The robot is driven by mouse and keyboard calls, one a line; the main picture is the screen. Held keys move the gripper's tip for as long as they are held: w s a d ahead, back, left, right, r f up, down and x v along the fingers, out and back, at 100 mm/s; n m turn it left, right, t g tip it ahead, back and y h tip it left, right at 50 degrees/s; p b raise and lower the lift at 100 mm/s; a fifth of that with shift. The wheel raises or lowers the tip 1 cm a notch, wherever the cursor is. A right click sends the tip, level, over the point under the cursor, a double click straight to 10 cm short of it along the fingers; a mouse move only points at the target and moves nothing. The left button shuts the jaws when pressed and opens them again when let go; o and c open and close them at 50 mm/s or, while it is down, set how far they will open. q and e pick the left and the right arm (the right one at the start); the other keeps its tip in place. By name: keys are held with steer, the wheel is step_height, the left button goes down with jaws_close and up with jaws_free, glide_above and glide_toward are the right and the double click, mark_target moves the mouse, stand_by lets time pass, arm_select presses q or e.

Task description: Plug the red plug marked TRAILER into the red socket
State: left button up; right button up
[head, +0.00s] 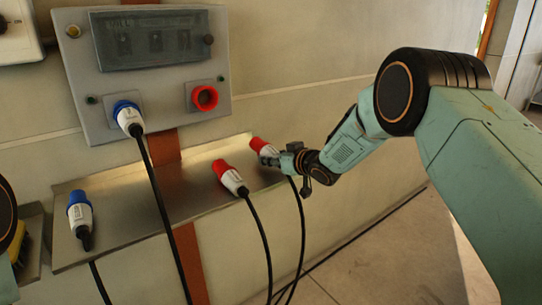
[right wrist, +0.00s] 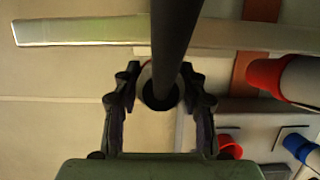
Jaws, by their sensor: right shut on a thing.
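The red socket (head: 205,97) is on the grey panel's lower right and is empty; it shows small in the right wrist view (right wrist: 230,148). My right gripper (head: 284,158) is shut on a red-and-white plug (head: 261,147) at the shelf's right end. In the right wrist view my fingers (right wrist: 160,88) flank the plug's dark rear end, with its cable (right wrist: 176,35) running up the picture. A second red-and-white plug (head: 228,176) rests on the shelf to the left; its red end (right wrist: 268,75) shows in the wrist view. No marking is readable on either plug. My left gripper is out of view.
A blue plug (head: 125,114) sits in the grey panel's (head: 150,90) left socket, its cable hanging across the metal shelf (head: 130,215). Another blue plug (head: 79,214) stands at the shelf's left. Cables hang over the shelf's front edge. Wall between socket and right gripper is clear.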

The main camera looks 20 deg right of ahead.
steer(key=shift+s+d+r+p, duration=0.25)
steer(key=shift+s+r+p, duration=0.25)
steer(key=shift+s, duration=0.1)
steer(key=shift+s+d+r+p, duration=0.2)
steer(key=shift+s+r+p, duration=0.15)
steer(key=shift+s+p, duration=0.2)
